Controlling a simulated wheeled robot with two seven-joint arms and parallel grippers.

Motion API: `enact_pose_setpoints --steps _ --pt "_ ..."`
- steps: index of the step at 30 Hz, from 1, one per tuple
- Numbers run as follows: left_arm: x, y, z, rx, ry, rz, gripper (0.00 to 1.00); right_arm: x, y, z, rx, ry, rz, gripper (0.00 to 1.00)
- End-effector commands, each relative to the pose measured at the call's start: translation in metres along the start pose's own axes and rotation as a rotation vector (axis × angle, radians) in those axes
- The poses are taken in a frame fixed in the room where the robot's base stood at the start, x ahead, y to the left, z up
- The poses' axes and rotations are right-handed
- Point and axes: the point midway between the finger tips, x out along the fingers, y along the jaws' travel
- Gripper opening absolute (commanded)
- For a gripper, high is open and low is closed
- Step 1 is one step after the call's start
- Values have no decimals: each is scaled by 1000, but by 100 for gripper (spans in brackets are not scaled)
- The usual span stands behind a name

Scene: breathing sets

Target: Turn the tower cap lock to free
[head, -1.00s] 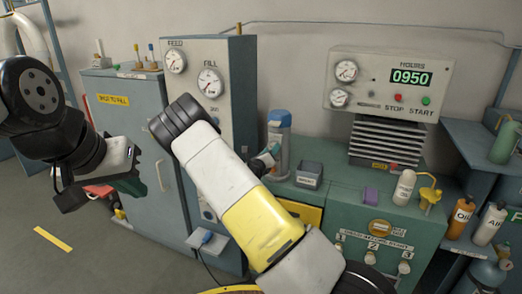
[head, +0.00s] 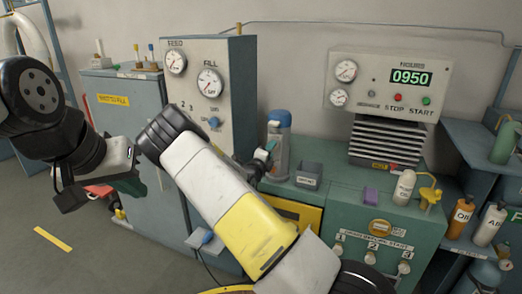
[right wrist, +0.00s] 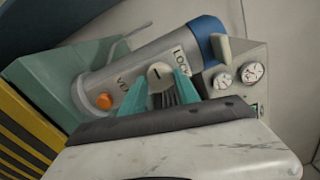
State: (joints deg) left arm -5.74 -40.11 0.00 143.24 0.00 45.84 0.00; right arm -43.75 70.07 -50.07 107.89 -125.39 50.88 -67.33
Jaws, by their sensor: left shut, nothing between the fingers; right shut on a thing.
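The filter tower is a grey cylinder with a blue cap (head: 280,118), standing upright on the green bench. In the right wrist view the tower (right wrist: 128,64) lies slanted across the picture, with its blue cap (right wrist: 207,38) at upper right. A small round slotted lock knob (right wrist: 159,72) sits on its side, beside "LOCK" lettering. My right gripper (right wrist: 157,88) is shut on this knob, its green fingers either side of it. In the head view my right gripper (head: 264,158) is at the tower's left side, partly hidden. My left gripper (head: 136,184) is shut and empty at far left.
A panel with gauges (head: 215,120) stands left of the tower. A small dark bin (head: 309,175) stands to its right. The compressor box (head: 385,85) reads 0950. A purple block (head: 371,195) and a white bottle (head: 404,187) are on the bench.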

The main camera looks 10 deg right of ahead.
Motion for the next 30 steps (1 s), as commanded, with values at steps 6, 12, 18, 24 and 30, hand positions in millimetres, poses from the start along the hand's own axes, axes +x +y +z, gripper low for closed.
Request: enact_pose_setpoints --steps 6,12,18,24,30 --pt "0 0 0 0 0 0 0 -1 1 1 -35 -2 3 0" --pt "0 0 0 0 0 0 0 -1 1 1 -40 -2 3 0" --pt "0 0 0 0 0 0 0 -1 2 1 -40 -2 3 0" --pt "0 0 0 0 0 0 0 0 1 1 -38 -1 2 59" --pt "0 0 0 0 0 0 0 0 0 0 -38 -1 1 59"
